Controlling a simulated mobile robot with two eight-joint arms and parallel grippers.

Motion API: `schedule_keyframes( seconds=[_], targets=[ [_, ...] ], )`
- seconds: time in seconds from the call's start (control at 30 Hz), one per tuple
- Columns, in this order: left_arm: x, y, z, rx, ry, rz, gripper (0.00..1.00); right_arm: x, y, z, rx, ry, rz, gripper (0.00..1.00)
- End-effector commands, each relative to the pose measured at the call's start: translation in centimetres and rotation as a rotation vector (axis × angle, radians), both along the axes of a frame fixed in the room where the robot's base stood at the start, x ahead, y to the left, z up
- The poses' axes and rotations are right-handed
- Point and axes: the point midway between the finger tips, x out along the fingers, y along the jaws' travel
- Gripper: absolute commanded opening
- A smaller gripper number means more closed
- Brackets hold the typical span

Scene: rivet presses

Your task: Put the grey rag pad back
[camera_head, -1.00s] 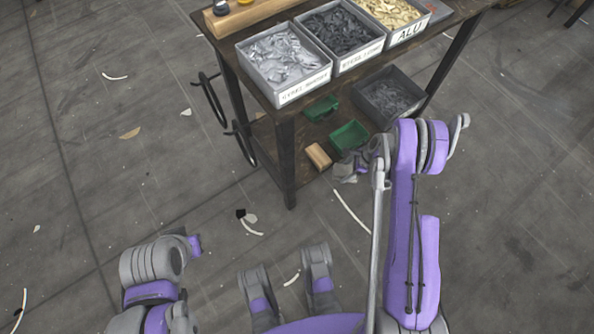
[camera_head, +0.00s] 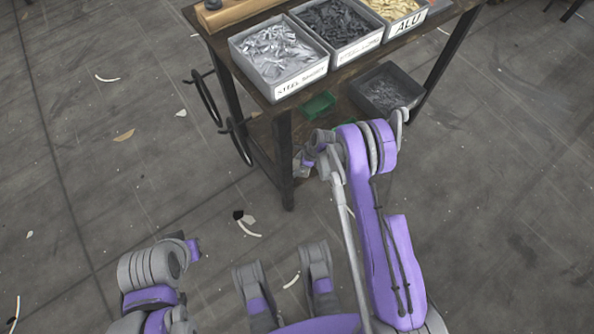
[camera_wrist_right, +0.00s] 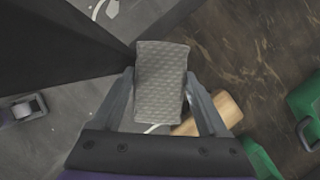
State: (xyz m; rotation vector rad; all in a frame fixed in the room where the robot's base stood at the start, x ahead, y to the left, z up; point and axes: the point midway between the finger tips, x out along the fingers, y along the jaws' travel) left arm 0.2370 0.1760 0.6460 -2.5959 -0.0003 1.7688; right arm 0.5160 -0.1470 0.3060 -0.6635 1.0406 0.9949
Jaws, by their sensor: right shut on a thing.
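The grey rag pad (camera_wrist_right: 161,78) is a dimpled, roughly rectangular pad, held between the two fingers of my right gripper (camera_wrist_right: 163,92). In the head view the right gripper (camera_head: 303,164) is small and partly hidden by my wrist, beside the front leg of the bench and at about the lower shelf. In the right wrist view the pad stands out past the fingertips, over the shelf edge and near the dark leg. I cannot tell whether it touches the shelf. My left arm is folded at lower left, and its gripper does not show.
The lower shelf (camera_wrist_right: 245,45) carries a wooden block (camera_wrist_right: 208,115), green bins (camera_wrist_right: 305,100) and a grey scrap bin (camera_head: 386,92). The dark bench leg (camera_head: 284,165) stands close to my right gripper. Labelled trays (camera_head: 278,62) fill the top. Black hoops (camera_head: 205,97) hang on the left side.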

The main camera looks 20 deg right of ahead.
Motion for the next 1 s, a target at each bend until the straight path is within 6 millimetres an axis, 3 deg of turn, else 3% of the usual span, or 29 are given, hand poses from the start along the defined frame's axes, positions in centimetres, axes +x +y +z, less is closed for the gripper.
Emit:
schedule_keyframes(
  seconds=[0.3, 0.57, 0.6, 0.63, 0.67, 1.0],
  targets=[
    [0.2, 0.0, -0.9, 0.000, -0.001, 0.000, 0.00, 0.0, 0.0, -4.4, 0.000, 0.000, 0.001, 0.32],
    [0.2, 0.0, -0.9, 0.000, -0.001, 0.000, 0.00, -0.1, 0.0, -4.8, 0.000, 0.000, 0.001, 0.32],
    [0.2, 0.0, -0.9, 0.000, -0.001, 0.000, 0.00, -0.1, 0.0, -4.8, 0.000, 0.000, 0.001, 0.80],
    [0.2, 0.0, -0.9, 0.000, -0.001, 0.000, 0.00, -0.1, 0.0, -4.8, 0.000, 0.000, 0.001, 0.86],
    [0.2, 0.0, -0.9, 0.000, -0.001, 0.000, 0.00, -0.1, 0.0, -4.8, 0.000, 0.000, 0.001, 0.89],
    [0.2, 0.0, -0.9, 0.000, -0.001, 0.000, 0.00, -0.1, -0.2, -4.5, 0.000, 0.000, 0.000, 0.89]
  ],
)
